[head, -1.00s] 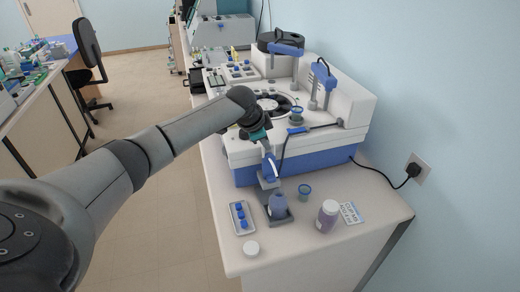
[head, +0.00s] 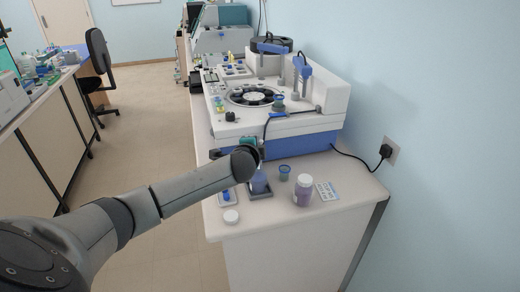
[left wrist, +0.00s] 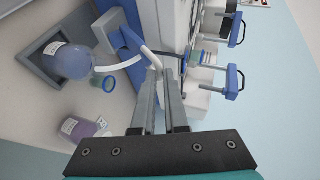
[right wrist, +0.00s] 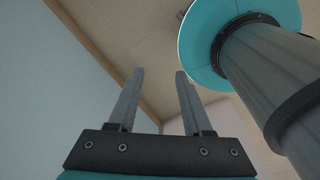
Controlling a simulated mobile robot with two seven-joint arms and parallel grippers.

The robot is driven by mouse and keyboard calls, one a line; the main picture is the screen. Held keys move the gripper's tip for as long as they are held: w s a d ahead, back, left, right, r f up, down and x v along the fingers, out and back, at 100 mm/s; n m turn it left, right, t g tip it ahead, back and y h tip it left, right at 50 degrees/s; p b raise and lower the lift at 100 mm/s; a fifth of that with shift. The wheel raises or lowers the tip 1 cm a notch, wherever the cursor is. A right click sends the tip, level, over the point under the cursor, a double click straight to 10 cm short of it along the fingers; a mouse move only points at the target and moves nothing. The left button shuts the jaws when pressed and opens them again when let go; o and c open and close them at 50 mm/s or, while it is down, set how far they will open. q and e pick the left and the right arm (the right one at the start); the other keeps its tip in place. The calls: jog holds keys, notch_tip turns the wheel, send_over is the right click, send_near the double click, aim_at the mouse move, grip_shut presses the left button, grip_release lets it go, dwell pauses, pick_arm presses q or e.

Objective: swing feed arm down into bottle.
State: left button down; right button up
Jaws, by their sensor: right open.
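The bottle (head: 259,183), filled with blue-violet liquid, stands in a dark grey tray (head: 262,195) at the machine's front. It also shows at upper left in the left wrist view (left wrist: 68,61). The blue feed arm (left wrist: 130,40) is beside the bottle's mouth there, and a pale tube curves between them; whether its end is inside is unclear. My left gripper (left wrist: 168,75) has its fingers close together at the feed arm; their hold is unclear. In the head view, my left wrist hides most of this. My right gripper (right wrist: 158,75) is open and empty, away from the bench.
The staining machine (head: 300,122) stands behind. The bench's front right corner is clear.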

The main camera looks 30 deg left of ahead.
jog(key=a+f+b, duration=0.4)
jog(key=a, duration=0.1)
jog(key=w+d+f+b, duration=0.1)
jog(key=d+f+b, duration=0.2)
jog(key=f+b, duration=1.25)
jog(key=w+f+t+b, duration=0.1)
jog(key=w+f+b, duration=0.2)
jog(key=w+b, duration=0.4)
pick_arm(q)
jog(key=s+d+f+m+t+y+b, duration=0.1)
jog(key=f+t, duration=0.1)
jog(key=f, duration=0.1)
jog(key=s+d+f+m+t+y, duration=0.1)
jog(key=s+f+t, duration=0.1)
jog(key=f+t, duration=0.1)
jog(key=s+d+f+m+t+y+b, duration=0.1)
jog(key=d+f+t+y, duration=0.1)
jog(key=f, duration=0.2)
jog(key=shift+s+f+m+b, duration=0.15)
jog(key=shift+f+m+b, duration=0.15)
jog(key=shift+f+b, duration=0.1)
jog(key=shift+f+t, duration=0.2)
jog(key=shift+t, duration=0.1)
pick_arm(e)
jog(key=w+a+r, duration=0.3)
jog(key=w+r, duration=0.1)
jog(key=w, duration=0.3)
jog(key=shift+w+r+t+y, duration=0.15)
jog(key=shift+r+t+y, duration=0.15)
